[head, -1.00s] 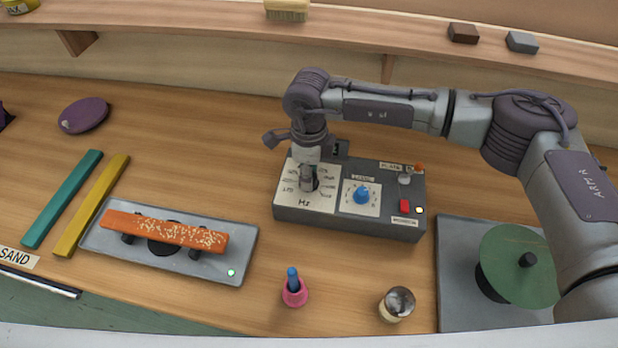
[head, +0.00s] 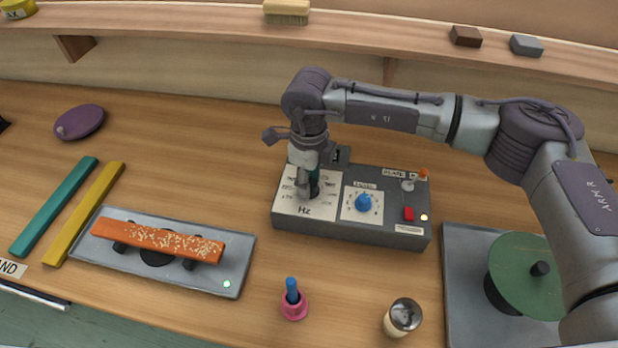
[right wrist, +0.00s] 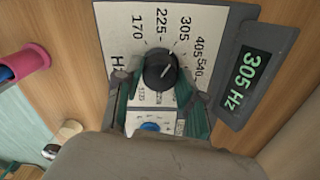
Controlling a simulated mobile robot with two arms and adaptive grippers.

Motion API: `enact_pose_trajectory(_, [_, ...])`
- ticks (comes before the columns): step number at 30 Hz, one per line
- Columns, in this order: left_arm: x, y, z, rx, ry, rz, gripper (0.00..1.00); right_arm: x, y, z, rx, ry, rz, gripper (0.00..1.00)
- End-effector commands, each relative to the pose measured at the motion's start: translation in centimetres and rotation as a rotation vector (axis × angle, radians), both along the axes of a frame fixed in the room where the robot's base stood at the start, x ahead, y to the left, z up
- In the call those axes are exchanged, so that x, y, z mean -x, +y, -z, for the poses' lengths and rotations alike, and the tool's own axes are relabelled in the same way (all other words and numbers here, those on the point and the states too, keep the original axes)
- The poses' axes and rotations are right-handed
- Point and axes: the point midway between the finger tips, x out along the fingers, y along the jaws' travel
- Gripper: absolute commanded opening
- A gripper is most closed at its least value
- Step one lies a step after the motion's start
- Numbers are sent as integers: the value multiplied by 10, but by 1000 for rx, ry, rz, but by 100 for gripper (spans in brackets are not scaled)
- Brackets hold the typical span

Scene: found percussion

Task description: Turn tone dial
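The tone dial (right wrist: 160,70) is a round black knob with a white pointer line, on a white panel marked with Hz values. Its pointer is toward the 305 side in the right wrist view. The display (right wrist: 243,80) beside the panel reads 305 Hz in green. My right gripper (right wrist: 160,78) has its teal-padded fingers closed against both sides of the dial. In the head view the right gripper (head: 308,188) reaches down onto the left part of the grey control box (head: 350,236) and hides most of the dial. My left gripper is not in view.
The box also carries a blue knob (head: 363,203), a red button (head: 408,214) and a small orange-tipped lever (head: 423,173). An orange speckled bar (head: 160,241) lies on a grey stand to the left. A pink cup (head: 293,305) and a shiny-topped jar (head: 403,317) stand in front.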

Motion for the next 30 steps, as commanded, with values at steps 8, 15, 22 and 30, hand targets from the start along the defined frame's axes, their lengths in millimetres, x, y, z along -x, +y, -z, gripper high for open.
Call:
enact_pose_trajectory(8, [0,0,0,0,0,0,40,0,0,0,0,0,0,63])
enact_pose_trajectory(15, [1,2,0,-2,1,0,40,0,0,-7,0,-1,-1,63])
enact_pose_trajectory(22, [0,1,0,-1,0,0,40,-1,0,-48,-1,-4,0,63])
enact_pose_trajectory(30, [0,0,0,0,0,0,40,-1,0,-101,0,-4,0,63])
